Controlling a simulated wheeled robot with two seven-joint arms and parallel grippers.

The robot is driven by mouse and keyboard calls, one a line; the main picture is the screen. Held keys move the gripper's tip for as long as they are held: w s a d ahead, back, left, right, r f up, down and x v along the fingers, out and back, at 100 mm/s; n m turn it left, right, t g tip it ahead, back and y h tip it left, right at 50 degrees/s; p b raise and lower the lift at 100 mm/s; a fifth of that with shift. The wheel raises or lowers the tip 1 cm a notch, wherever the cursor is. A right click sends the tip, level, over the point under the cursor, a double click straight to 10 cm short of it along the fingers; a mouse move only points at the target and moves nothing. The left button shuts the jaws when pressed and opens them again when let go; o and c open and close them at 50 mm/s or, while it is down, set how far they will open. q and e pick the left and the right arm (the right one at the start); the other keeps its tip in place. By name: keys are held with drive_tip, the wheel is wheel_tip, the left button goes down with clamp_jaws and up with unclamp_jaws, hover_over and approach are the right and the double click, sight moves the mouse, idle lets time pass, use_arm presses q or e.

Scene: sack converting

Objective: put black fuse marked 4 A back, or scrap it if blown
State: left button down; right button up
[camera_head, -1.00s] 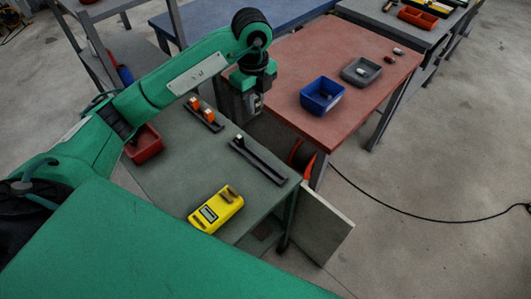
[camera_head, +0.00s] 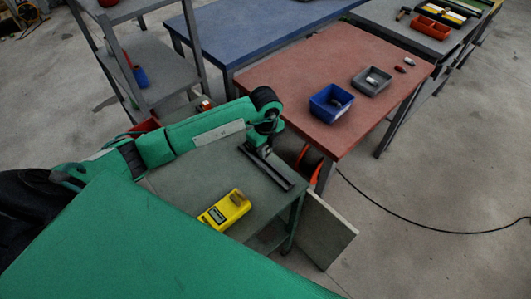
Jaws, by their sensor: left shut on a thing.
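My left gripper (camera_head: 264,150) points down at the left end of a dark fuse rail (camera_head: 275,174) on the grey-green bench (camera_head: 185,185). It is shut on a small dark thing, mostly hidden by the fingers; I cannot read a marking or tell whether it touches the rail. A yellow tester (camera_head: 224,210) with a dark display and a brownish part on top lies on the bench in front of the rail. My right gripper is not in view.
On the red table (camera_head: 310,65) stand a blue bin (camera_head: 331,103) and a grey bin (camera_head: 371,80), each with something inside, and small loose pieces lie nearby. A red bin (camera_head: 147,125) is partly hidden behind my arm. A cable (camera_head: 400,218) lies on the floor.

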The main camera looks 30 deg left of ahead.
use_arm(q)
wheel_tip(320, 180, down, 3)
drive_tip(key=shift+r, duration=0.1)
drive_tip(key=shift+f, duration=0.65)
drive_tip(key=c, duration=1.3)
unclamp_jaws()
drive_tip(key=shift+c, duration=0.2)
